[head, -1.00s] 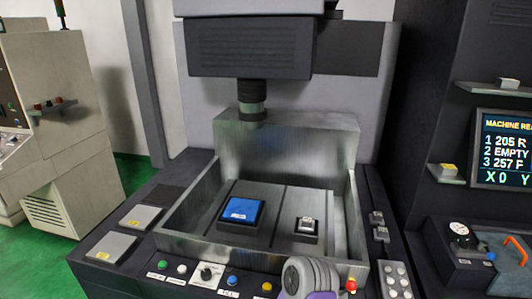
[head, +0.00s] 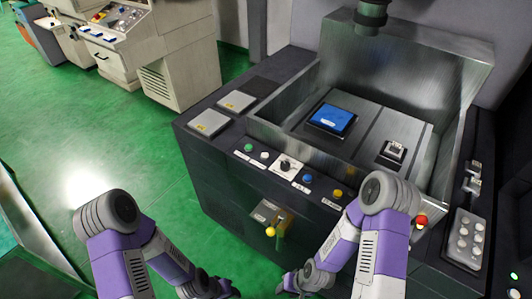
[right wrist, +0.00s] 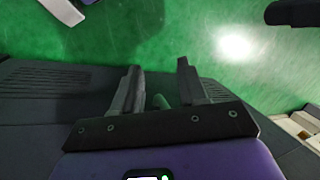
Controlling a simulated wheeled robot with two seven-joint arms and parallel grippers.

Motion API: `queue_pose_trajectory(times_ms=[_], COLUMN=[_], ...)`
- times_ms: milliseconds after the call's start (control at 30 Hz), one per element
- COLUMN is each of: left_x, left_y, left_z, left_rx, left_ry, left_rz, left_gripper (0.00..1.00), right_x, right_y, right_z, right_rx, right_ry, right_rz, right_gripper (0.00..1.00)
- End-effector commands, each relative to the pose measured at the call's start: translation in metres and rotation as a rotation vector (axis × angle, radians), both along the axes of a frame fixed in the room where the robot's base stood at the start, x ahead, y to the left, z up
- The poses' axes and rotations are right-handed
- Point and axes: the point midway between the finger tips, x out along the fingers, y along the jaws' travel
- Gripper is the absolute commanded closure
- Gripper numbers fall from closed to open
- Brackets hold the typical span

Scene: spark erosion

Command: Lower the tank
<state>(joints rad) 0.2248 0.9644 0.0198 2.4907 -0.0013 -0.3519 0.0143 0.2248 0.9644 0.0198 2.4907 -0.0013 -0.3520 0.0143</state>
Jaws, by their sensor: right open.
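The grey metal tank (head: 312,156) stands around the work table in the head view, its front wall behind the row of buttons. A small lever with a yellow ball (head: 270,231) sticks out of a plate on the machine's front, below the buttons. My right gripper (head: 284,287) is low in front of the machine, below the lever and apart from it. In the right wrist view its two fingers (right wrist: 157,72) are spread, with no object clearly held. My left arm reaches in low at the left; its gripper (head: 228,290) is dark and cut by the lower edge.
A blue block (head: 332,118) and a small fixture (head: 394,151) sit inside the tank. A button panel (head: 465,238) lies at the right, near a red knob (head: 421,220). Green floor (head: 140,150) is free left of the machine; beige cabinets (head: 175,50) stand behind it.

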Motion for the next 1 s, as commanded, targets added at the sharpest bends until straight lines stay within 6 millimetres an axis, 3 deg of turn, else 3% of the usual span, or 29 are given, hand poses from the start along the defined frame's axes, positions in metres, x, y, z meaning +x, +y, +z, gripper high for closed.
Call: queue_pose_trajectory(times_ms=[333,633,1000], left_x=[0.0000,0.0000,0.0000], left_y=[0.0000,0.0000,0.0000], left_z=[0.0000,0.0000,0.0000], left_rx=[0.000,0.000,0.000], left_ry=[0.000,0.000,0.000], left_rz=[0.000,0.000,0.000], left_gripper=[0.57,0.57,0.57], right_x=[0.0000,0.0000,0.0000], right_y=[0.0000,0.0000,0.0000], right_z=[0.0000,0.0000,0.0000], right_rx=[0.000,0.000,0.000], right_ry=[0.000,0.000,0.000], right_rz=[0.000,0.000,0.000], right_gripper=[0.57,1.00,1.00])
